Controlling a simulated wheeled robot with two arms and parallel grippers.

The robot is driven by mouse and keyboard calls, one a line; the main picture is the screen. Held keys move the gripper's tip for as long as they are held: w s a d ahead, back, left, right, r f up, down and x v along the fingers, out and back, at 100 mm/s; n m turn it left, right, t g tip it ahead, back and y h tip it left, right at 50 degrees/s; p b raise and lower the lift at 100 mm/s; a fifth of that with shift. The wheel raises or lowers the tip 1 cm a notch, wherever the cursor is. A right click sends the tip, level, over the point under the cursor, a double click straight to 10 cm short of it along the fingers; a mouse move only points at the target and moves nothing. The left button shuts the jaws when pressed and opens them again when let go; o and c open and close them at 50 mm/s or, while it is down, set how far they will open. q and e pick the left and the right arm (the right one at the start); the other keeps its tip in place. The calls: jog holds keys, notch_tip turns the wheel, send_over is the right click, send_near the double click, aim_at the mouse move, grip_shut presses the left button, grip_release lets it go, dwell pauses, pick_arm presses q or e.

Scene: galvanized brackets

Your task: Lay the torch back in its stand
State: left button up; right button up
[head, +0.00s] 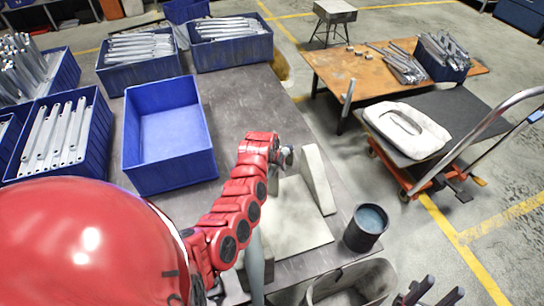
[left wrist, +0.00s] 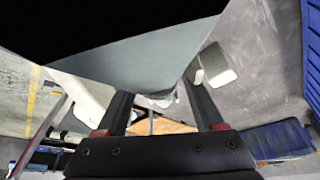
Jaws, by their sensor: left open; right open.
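I cannot clearly make out the torch or its stand in either view. A pale upright plate (head: 318,180) stands at the right edge of a flat pale plate (head: 300,228) on the grey bench. My left gripper (head: 287,157) is beside the top of the upright plate. In the left wrist view its two dark fingers (left wrist: 160,105) are apart, with a large grey-green surface (left wrist: 135,68) close beyond them. A grey tapering shape (head: 254,268) stands below my left arm, partly hidden. My right gripper (head: 430,292) is open at the bottom edge, partly cut off.
A dark cup (head: 366,228) stands at the bench's right edge. An empty blue bin (head: 168,135) stands left of my left arm. Bins of metal parts fill the far and left sides. A rusty table (head: 375,72) and a cart (head: 440,145) stand beyond the bench.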

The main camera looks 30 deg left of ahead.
aim_at(272, 166)
pick_arm(q)
jog(key=b+v, duration=0.2)
jog(key=v, duration=0.3)
jog(key=b+v, duration=0.3)
jog(key=v, duration=0.2)
jog(key=shift+w+d, duration=0.15)
jog(key=shift+d, duration=0.1)
jog(key=p+v, duration=0.4)
jog(key=v, duration=0.3)
jog(key=shift+r, duration=0.3)
jog(key=shift+a, duration=0.1)
